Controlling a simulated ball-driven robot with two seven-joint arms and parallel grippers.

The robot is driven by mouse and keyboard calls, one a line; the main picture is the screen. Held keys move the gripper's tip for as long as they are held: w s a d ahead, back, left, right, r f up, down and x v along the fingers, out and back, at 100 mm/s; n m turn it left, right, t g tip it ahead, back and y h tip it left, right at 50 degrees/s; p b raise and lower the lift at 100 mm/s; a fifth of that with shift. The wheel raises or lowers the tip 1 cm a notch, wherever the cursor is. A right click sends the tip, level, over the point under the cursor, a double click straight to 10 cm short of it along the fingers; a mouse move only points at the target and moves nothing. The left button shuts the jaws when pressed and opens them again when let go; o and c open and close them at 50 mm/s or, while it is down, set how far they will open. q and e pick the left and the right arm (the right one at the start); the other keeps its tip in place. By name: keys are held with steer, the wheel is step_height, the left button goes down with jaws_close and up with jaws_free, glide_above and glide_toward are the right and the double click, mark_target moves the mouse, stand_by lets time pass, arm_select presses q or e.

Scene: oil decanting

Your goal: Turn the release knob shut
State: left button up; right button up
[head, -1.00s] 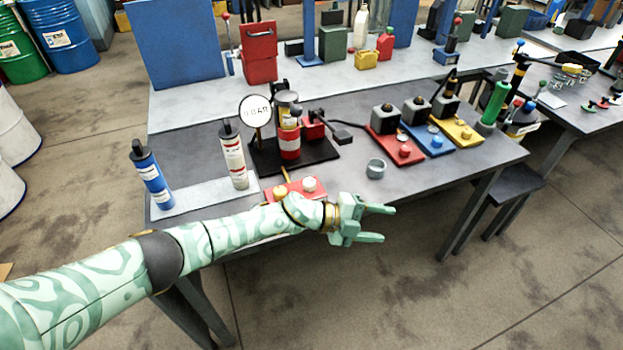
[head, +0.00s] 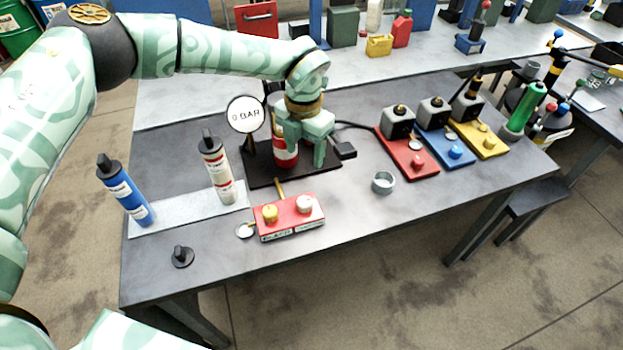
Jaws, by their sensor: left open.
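My left gripper (head: 303,152) is open and points down over the pump unit, at its red and white cylinder (head: 285,153) on a black base plate (head: 262,175). The fingers hide much of the unit, and I cannot tell whether they touch it. A round gauge (head: 247,113) beside it reads 0 BAR. I cannot make out a release knob on the unit; the gripper may cover it. In front is a red block (head: 290,226) with a yellow knob (head: 270,212) and a white knob (head: 304,203). My right gripper is not in view.
A blue cartridge (head: 127,192) and a white cartridge (head: 217,168) stand at the left. A black knob-like piece (head: 181,256) sits at the front left. A grey cup (head: 383,182) and red (head: 409,168), blue and yellow plates stand right. The front right tabletop is clear.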

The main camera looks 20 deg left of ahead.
arm_select(q)
steer(key=b, duration=0.1)
glide_above(305, 201)
steer(key=f, duration=1)
steer(key=shift+w+f, duration=0.2)
steer(key=shift+f, duration=0.15)
steer(key=f, duration=0.4)
steer(key=shift+s+b, duration=0.25)
steer(key=shift+b, duration=0.1)
steer(key=shift+w+f, duration=0.15)
steer(key=shift+f, duration=0.3)
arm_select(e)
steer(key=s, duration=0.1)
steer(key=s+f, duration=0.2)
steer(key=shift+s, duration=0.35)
arm_select(q)
steer(key=c, duration=1)
